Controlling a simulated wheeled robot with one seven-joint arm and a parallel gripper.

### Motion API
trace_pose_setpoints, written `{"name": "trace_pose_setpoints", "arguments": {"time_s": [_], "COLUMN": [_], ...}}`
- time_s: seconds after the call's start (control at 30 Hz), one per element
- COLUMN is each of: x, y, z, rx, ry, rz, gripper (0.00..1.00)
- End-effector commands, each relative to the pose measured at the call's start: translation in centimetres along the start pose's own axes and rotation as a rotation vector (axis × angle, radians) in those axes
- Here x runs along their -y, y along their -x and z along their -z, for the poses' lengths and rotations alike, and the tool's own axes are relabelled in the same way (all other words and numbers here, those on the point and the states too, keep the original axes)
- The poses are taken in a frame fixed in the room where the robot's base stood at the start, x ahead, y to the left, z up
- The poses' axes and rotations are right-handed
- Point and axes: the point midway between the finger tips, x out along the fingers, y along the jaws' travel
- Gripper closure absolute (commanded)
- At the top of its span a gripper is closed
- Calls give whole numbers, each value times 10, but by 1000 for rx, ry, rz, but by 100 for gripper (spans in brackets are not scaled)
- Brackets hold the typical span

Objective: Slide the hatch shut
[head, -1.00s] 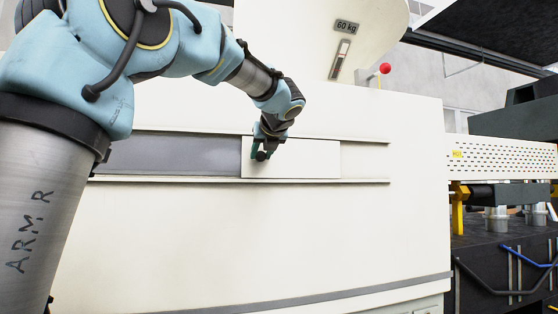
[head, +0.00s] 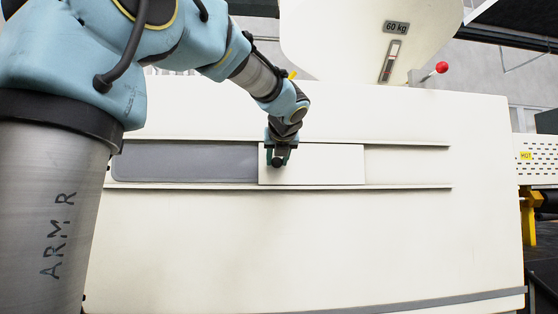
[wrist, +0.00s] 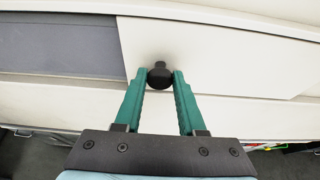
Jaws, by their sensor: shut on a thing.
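The hatch (head: 325,164) is a cream sliding panel between two horizontal rails on the machine's front. The grey opening (head: 185,162) to its left is uncovered. A round black knob sits near the hatch's left edge, and it shows clearly in the wrist view (wrist: 160,77). My gripper (head: 277,161) is at this knob, and in the wrist view its green fingers (wrist: 160,82) are closed on the knob from both sides. The hatch also fills the upper middle of the wrist view (wrist: 220,55).
The upper rail (head: 410,144) and lower rail (head: 410,187) run on past the hatch to the right. A yellow HOT label (head: 525,155) marks the perforated guard at right.

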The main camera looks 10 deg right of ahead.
Motion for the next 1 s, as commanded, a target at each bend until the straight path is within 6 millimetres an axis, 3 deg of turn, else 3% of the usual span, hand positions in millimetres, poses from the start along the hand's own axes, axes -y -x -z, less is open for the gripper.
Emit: {"name": "trace_pose_setpoints", "arguments": {"time_s": [0.03,0.27,0.57,0.77,1.0], "x": [-6,-5,-3,-3,-3], "y": [-2,-1,2,28,75], "z": [1,1,0,1,1], "rx": [-4,-3,-1,1,1], "ry": [2,1,1,2,2], "rz": [-15,-12,-8,-6,-6], "gripper": [58,33,32,32,32]}}
